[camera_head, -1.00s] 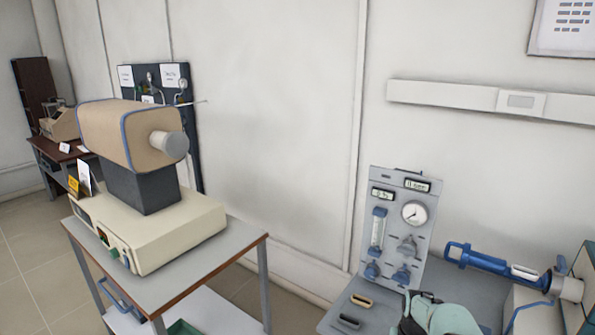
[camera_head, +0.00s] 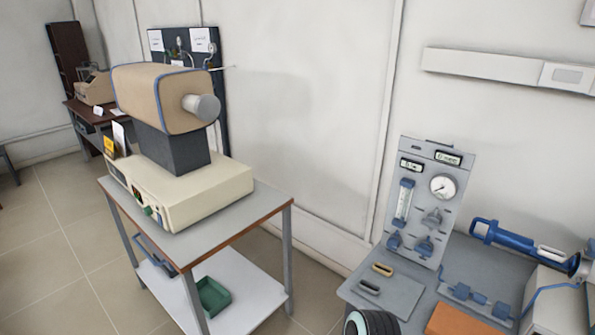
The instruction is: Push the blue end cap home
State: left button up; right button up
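A blue end piece (camera_head: 484,230), which looks like the blue end cap, sits at the left end of a tube (camera_head: 526,248) with blue and light parts. The tube lies tilted above the bench at the right. Its right end meets a dark blue fitting (camera_head: 565,264) near the frame edge. I cannot tell how far the end piece sits on the tube. Neither of my grippers shows in the head view.
A grey panel (camera_head: 428,213) with gauges and knobs stands on the right bench. An orange block (camera_head: 455,320) and blue fittings (camera_head: 478,297) lie before it. At left, a beige furnace (camera_head: 160,98) stands on a cart (camera_head: 262,203) holding a green tray (camera_head: 213,296) below.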

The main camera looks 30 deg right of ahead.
aim_at(496, 233)
jog(key=z, duration=2.4)
jog(key=i+j+z, duration=0.2)
jog(key=k+l, duration=0.1)
